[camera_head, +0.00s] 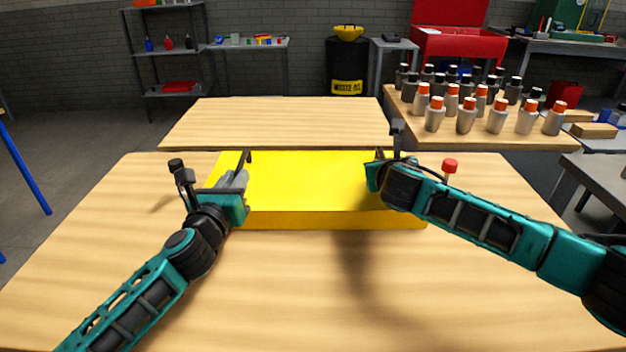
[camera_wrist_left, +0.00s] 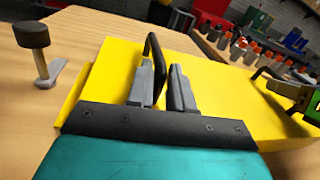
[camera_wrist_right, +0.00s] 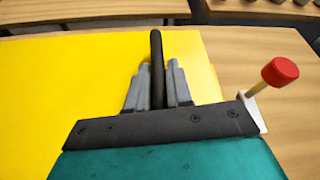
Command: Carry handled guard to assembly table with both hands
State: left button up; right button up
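The handled guard (camera_head: 310,190) is a wide yellow box-like cover with a black bar handle near each end. It appears to rest flat on the near wooden table (camera_head: 270,300). My right gripper (camera_head: 381,165) is at the right handle (camera_wrist_right: 157,60), with both fingers closed against the bar. The guard's left end is partly hidden by my left gripper in the head view.
A second wooden table (camera_head: 280,120) stands behind, with a bare top. A black-topped post (camera_wrist_left: 33,35) stands left of the guard, a red-topped post (camera_head: 450,165) right of it. Several bottles (camera_head: 466,115) crowd a table at back right. A waste-oil drum (camera_head: 347,70) stands further back.

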pick_arm(q)
grip_shut()
pick_arm(e)
grip_shut()
dwell(0.6)
pick_arm(q)
jog(key=shift+r, duration=0.3)
pick_arm(e)
jog(key=shift+w+r, duration=0.1)
jog(key=shift+r, duration=0.15)
